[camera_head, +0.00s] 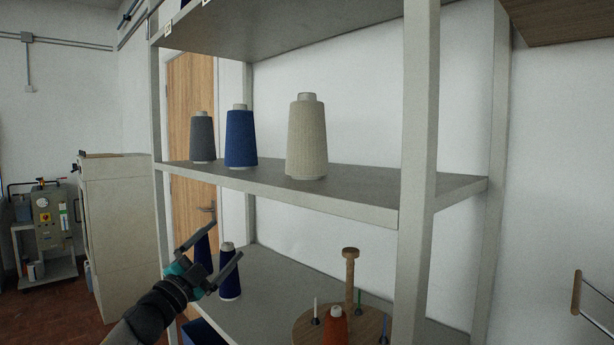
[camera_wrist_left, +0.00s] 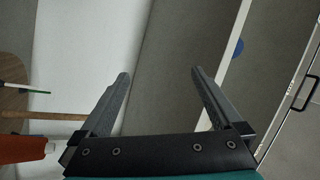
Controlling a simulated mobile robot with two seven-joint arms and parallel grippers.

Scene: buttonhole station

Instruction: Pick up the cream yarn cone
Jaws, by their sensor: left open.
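The cream yarn cone (camera_head: 307,140) stands upright on the middle shelf board (camera_head: 370,190), right of a blue cone (camera_head: 241,138) and a grey cone (camera_head: 202,138). My left gripper (camera_head: 226,243) is open and empty, below the middle shelf's front edge and lower left of the cream cone. Its two spread fingers also show in the left wrist view (camera_wrist_left: 158,78), with nothing between them. The cream cone does not show in the left wrist view. My right gripper is in neither view.
Dark blue cones (camera_head: 229,285) stand on the lower shelf behind my left gripper. A round wooden stand (camera_head: 312,328) with a peg and an orange spool (camera_head: 335,325) is at the lower right. A shelf post (camera_head: 418,120) rises right of the cream cone.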

